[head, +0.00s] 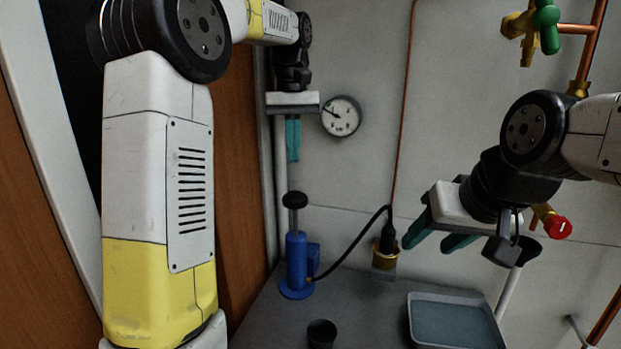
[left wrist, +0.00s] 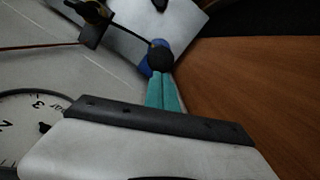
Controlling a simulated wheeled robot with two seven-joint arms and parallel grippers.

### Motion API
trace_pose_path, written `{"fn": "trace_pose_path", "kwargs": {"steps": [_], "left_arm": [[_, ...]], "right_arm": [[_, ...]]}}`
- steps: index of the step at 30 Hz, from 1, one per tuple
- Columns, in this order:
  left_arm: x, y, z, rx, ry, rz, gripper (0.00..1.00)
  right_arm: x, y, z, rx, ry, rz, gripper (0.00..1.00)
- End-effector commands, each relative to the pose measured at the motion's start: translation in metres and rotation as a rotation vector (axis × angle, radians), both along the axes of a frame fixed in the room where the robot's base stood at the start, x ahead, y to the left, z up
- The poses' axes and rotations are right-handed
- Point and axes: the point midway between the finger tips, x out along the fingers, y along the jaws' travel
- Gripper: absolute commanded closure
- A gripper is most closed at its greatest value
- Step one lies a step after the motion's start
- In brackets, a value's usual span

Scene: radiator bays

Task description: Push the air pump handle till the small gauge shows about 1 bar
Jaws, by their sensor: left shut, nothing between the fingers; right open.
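The blue air pump (head: 296,262) stands upright on the grey bench, with its black handle (head: 295,199) on top of a short dark rod. The round gauge (head: 341,116) is on the wall above; its needle points to the upper left, but the small numbers are hard to read. My left gripper (head: 293,158) is shut and empty, pointing down above the handle and apart from it. In the left wrist view the black handle (left wrist: 160,58) shows just past the teal fingertips (left wrist: 160,75). My right gripper (head: 431,240) is open and empty at the right, above the bench.
A black hose runs from the pump to a brass fitting (head: 385,258). A grey tray (head: 455,322) and a dark cup (head: 322,334) are on the bench (head: 365,310). A red-knobbed valve (head: 558,228) is behind my right gripper. A wooden panel (head: 240,180) stands left of the pump.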

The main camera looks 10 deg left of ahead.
Motion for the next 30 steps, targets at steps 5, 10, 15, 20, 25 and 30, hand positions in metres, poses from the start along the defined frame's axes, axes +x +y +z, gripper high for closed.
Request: {"fn": "trace_pose_path", "kwargs": {"steps": [5,10,15,20,25,30], "left_arm": [[-0.002,0.0,0.002,0.001,0.001,0.001,1.0],[-0.002,0.0,0.0,0.001,0.002,0.001,1.0],[-0.003,0.0,-0.013,0.001,0.004,0.001,1.0],[-0.005,0.0,-0.033,0.001,0.004,0.002,1.0],[-0.007,-0.001,-0.053,0.001,0.003,0.002,1.0],[-0.008,-0.001,-0.065,0.001,0.002,0.002,1.0]], "right_arm": [[0.0,0.0,0.0,0.0,0.0,0.0,0.49],[0.0,0.0,0.0,0.0,0.0,0.0,0.49],[0.0,0.0,0.0,0.0,0.0,0.0,0.49],[0.0,0.0,0.0,0.0,0.0,0.0,0.49],[0.0,0.0,0.0,0.0,0.0,0.0,0.49],[0.0,0.0,0.0,0.0,0.0,0.0,0.49]]}}
